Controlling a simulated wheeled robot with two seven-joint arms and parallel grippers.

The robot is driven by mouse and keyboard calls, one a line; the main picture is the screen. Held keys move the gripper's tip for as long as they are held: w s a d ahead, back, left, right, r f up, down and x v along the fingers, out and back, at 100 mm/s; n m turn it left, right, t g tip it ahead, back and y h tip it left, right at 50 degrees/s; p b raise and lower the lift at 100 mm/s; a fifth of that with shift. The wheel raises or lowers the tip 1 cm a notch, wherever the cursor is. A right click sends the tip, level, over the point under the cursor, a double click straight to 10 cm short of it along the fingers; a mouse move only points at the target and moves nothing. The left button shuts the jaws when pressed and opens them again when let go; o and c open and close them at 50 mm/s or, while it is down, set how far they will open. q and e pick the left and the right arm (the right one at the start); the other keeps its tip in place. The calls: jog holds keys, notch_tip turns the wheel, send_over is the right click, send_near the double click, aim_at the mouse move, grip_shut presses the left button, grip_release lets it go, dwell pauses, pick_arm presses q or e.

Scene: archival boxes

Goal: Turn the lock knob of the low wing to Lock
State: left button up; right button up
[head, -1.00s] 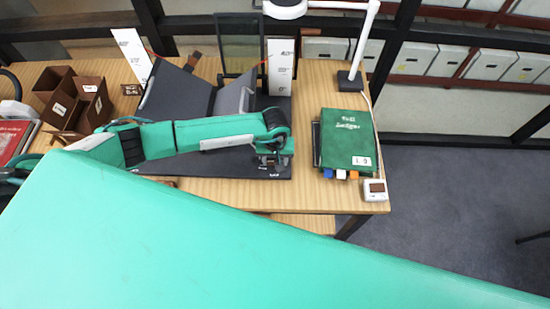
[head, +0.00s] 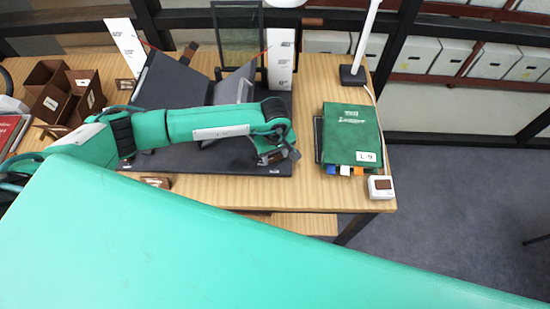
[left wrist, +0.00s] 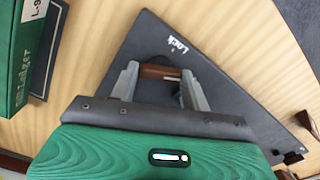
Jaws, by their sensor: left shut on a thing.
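The dark book cradle stands on the table, with its larger wing (head: 172,82) tilted at left and a smaller grey wing (head: 235,88) at right. Its flat black base (head: 215,162) reaches towards the front. My left gripper (head: 277,157) is over the base's front right corner. In the left wrist view my left gripper (left wrist: 158,85) is shut on the brown lock knob (left wrist: 158,72), one finger at each side. The white word Lock (left wrist: 178,45) is printed on the base beside the knob. The knob is mostly hidden by the gripper in the head view.
A green ledger (head: 350,135) lies right of the base, with a small white device (head: 380,187) in front of it. White scale cards (head: 281,60) and a lamp stand (head: 353,73) are behind. Brown boxes (head: 68,95) stand at far left.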

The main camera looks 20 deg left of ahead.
pick_arm(q)
jog(key=n+b, duration=0.5)
jog(key=n, duration=0.1)
jog(key=shift+f+b, duration=0.2)
jog(key=shift+b, duration=0.2)
jog(key=n+b, duration=0.2)
jog(key=n, duration=0.1)
jog(key=shift+n+b, duration=0.35)
jog(key=shift+n, duration=0.05)
jog(key=shift+w+r+n+b, duration=0.1)
jog(key=shift+r+n+b, duration=0.1)
jog(key=shift+n+b, duration=0.9)
jog(key=shift+n, duration=0.5)
jog(key=o, duration=1)
jog(key=shift+r, duration=0.15)
